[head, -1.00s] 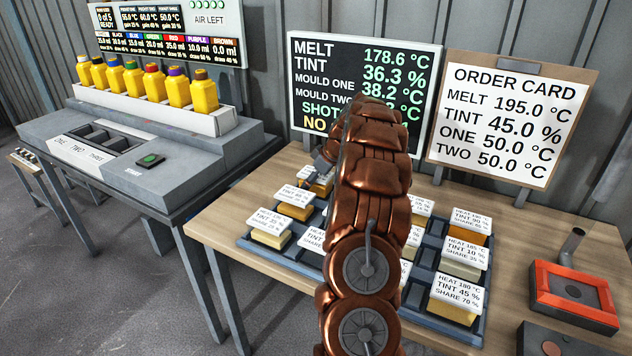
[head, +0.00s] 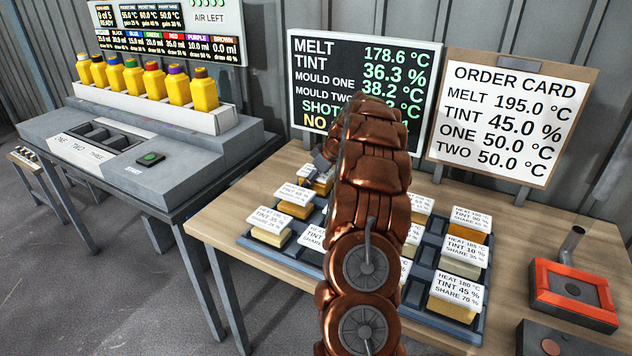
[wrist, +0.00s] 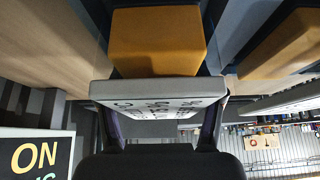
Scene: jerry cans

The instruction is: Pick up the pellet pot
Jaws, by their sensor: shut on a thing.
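The pellet pot (wrist: 158,40) is an orange block with a white label plate (wrist: 158,90) in the wrist view. My gripper (wrist: 160,104) is shut on it, with one dark finger at each side of the label plate. In the head view my brown arm hides most of the gripper and the held pot. I cannot tell whether the held pot touches the tray.
The tray is on a wooden table (head: 225,222). A readout board (head: 410,112) and an order card (head: 508,118) stand behind it. A red-orange device (head: 572,297) is at the right. A grey machine (head: 185,150) with several yellow bottles (head: 154,82) stands left, across a gap.

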